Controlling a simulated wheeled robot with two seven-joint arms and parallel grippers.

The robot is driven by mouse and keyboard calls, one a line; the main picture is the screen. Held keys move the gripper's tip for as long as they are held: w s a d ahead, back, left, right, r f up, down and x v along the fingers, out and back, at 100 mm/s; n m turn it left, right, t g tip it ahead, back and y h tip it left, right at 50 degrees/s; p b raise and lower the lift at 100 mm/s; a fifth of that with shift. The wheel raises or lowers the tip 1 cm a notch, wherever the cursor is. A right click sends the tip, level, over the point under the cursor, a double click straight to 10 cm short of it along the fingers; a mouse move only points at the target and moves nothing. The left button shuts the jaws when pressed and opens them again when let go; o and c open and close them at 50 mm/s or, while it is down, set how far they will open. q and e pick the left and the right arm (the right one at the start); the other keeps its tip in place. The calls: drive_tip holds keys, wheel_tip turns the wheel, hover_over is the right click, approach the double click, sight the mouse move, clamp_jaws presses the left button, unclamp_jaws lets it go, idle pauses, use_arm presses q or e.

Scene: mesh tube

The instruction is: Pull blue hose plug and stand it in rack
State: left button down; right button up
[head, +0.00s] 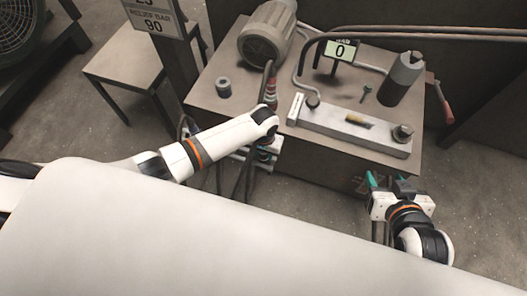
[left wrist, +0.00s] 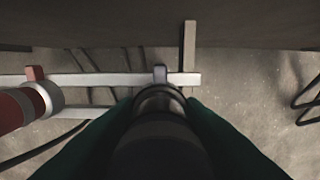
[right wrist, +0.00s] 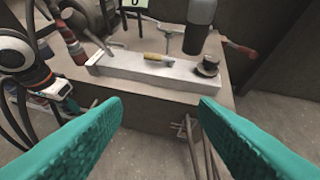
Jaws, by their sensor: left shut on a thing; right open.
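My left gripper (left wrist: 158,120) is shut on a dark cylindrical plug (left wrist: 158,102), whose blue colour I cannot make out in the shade. In the left wrist view the plug's end lies close to a pale rack bar (left wrist: 110,79); whether it touches is unclear. A red plug with a white collar (left wrist: 45,97) is beside the same bar at left. In the head view the left gripper (head: 264,150) is low at the bench's front, partly hidden by my wrist. My right gripper (right wrist: 160,104) is open and empty, and in the head view (head: 382,181) it is in front of the bench's right corner.
The bench (head: 215,100) carries a motor (head: 265,35), a long metal block (head: 345,125), a dark cylinder (head: 403,75) and a small display (head: 340,50). A red-banded hose (head: 270,88) rises behind my left wrist. Dark hoses hang below the left gripper. Floor (head: 480,220) at right is clear.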

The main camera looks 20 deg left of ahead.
use_arm(q)
drive_tip(key=shift+f, duration=0.25)
use_arm(e)
drive_tip(key=shift+w+a+r+t, duration=0.25)
drive_tip(key=shift+w+r+t, duration=0.05)
use_arm(q)
drive_tip(key=shift+f+b, duration=0.4)
drive_tip(key=shift+f, duration=0.15)
use_arm(e)
drive_tip(key=shift+w+a+r+t+y, duration=0.3)
drive_tip(key=shift+w+r+t+y, duration=0.1)
drive_tip(key=shift+w+r+t, duration=0.4)
idle(0.8)
use_arm(q)
drive_tip(key=c, duration=0.9)
unclamp_jaws()
drive_tip(key=shift+o, duration=0.2)
use_arm(e)
drive_tip(key=shift+r, duration=0.1)
use_arm(q)
drive_tip(key=shift+r, duration=0.1)
use_arm(e)
drive_tip(key=shift+s, duration=0.1)
